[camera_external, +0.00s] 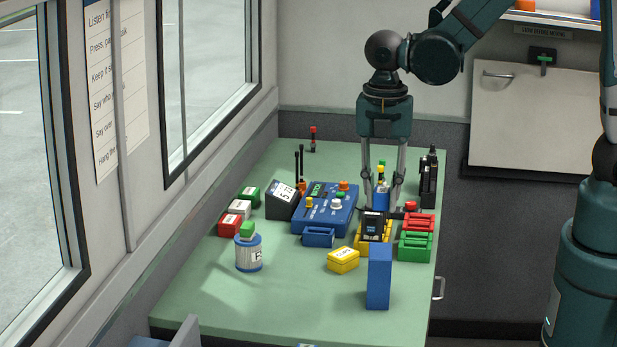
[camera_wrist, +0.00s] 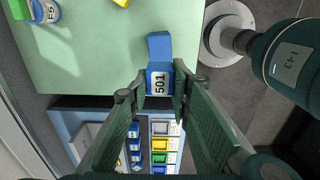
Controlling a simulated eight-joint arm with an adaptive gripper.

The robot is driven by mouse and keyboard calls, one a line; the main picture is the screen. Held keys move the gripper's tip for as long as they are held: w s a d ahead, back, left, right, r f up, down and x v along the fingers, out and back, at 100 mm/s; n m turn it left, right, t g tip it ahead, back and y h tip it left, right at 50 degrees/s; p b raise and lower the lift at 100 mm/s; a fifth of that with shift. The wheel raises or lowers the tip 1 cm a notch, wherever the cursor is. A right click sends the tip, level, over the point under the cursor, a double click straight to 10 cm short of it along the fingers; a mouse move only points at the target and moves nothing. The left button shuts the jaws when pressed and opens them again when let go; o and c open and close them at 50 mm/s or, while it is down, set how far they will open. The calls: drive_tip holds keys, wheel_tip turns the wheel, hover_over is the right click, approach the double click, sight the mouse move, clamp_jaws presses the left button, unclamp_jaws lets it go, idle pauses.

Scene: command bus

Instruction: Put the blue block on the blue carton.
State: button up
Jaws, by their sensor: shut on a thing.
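My gripper (camera_external: 383,207) hangs over the right part of the green table. It is shut on the blue block (camera_external: 381,197), which shows between the fingers. In the wrist view the blue block (camera_wrist: 159,81) has a white label reading 501 and sits between my fingertips. A tall plain blue box, which looks like the blue carton (camera_external: 379,278), stands upright near the table's front right. It also shows in the wrist view (camera_wrist: 159,46), just past the held block. In the external view the block appears above and apart from the carton; the exact height gap is unclear.
A yellow box (camera_external: 343,261) and a labelled canister (camera_external: 248,254) stand left of the carton. Behind are a blue control panel (camera_external: 325,208), a blue crate (camera_external: 318,237), and red (camera_external: 418,221) and green (camera_external: 415,246) crates. The table's front left is clear.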

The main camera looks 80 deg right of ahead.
drive_tip(key=shift+s, duration=0.1)
idle(0.4)
hover_over(380, 252)
drive_tip(key=shift+f, duration=2.85)
drive_tip(key=shift+f, duration=0.15)
drive_tip(key=shift+f+b, duration=0.4)
drive_tip(key=shift+f, duration=1.55)
drive_tip(key=shift+f, duration=0.2)
drive_tip(key=o, duration=0.9)
drive_tip(key=shift+r, duration=0.3)
drive_tip(key=shift+r+p, duration=0.5)
drive_tip(key=shift+r, duration=5.4)
